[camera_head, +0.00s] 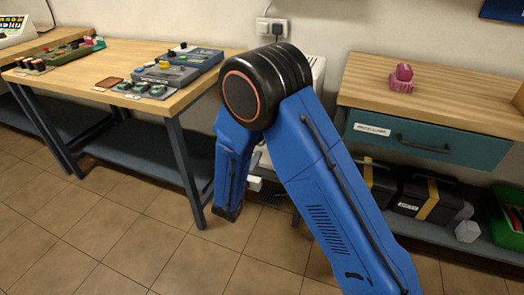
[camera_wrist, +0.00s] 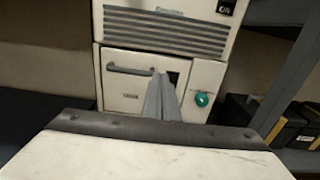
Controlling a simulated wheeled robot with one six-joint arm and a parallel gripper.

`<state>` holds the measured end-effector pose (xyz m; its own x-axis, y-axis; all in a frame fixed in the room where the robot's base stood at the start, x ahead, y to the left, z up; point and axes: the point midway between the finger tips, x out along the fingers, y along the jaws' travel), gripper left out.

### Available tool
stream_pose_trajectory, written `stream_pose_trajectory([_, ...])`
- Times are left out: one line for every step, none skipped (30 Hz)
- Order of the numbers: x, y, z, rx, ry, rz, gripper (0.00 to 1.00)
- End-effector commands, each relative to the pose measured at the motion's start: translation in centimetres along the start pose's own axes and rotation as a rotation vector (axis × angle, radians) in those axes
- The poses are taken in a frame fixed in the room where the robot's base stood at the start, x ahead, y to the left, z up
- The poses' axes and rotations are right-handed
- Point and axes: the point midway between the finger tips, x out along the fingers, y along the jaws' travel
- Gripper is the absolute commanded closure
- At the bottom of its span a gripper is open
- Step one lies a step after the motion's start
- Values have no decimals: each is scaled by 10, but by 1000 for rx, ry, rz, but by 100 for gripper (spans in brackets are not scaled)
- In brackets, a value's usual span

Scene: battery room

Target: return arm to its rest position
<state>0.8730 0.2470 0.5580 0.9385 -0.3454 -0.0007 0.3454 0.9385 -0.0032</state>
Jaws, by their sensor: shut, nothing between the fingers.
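My blue arm (camera_head: 325,180) is folded, with its black elbow joint (camera_head: 265,88) raised and the forearm (camera_head: 231,170) pointing down between the two tables. My gripper (camera_wrist: 162,88) shows in the wrist view as grey fingers closed together, with nothing between them. It points towards the front of a white machine (camera_wrist: 112,78). Whether the fingers touch the machine cannot be told. In the head view the gripper is mostly hidden behind my arm.
The machine has a handle (camera_wrist: 131,70) and a green button (camera_wrist: 202,99). A left workbench (camera_head: 140,53) holds devices. A right workbench (camera_head: 450,90) has a teal drawer (camera_head: 430,141), a pink object (camera_head: 402,78) on top and black cases (camera_head: 425,199) below. The front floor is clear.

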Motion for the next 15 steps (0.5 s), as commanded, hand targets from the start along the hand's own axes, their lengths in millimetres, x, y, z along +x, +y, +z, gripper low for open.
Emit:
stream_pose_trajectory([-9, 0, 0, -1, 0, 2, 100])
stream_pose_trajectory([-13, 0, 0, -1, 0, 1, 100])
stream_pose_trajectory([-18, 0, 0, -1, 0, 2, 100])
stream_pose_trajectory([-21, 0, 0, -1, 0, 2, 100])
stream_pose_trajectory([-23, 0, 0, -1, 1, 1, 100])
stream_pose_trajectory([-26, 0, 0, -1, 1, 0, 100])
stream_pose_trajectory([-28, 0, 0, -1, 1, 0, 100])
stream_pose_trajectory([-29, 0, 0, -1, 1, 0, 100])
stream_pose_trajectory([-31, 0, 0, -1, 1, 0, 100])
stream_pose_trajectory([-32, 0, 0, -1, 1, 0, 100])
stream_pose_trajectory([-32, 0, 0, -1, 1, 0, 100])
stream_pose_trajectory([-33, 0, 0, -1, 1, 0, 100])
stream_pose_trajectory([-33, -1, 0, 0, 1, -1, 100])
stream_pose_trajectory([-32, -2, 1, 2, 1, -4, 100])
stream_pose_trajectory([-31, -4, 3, 6, 2, -12, 100])
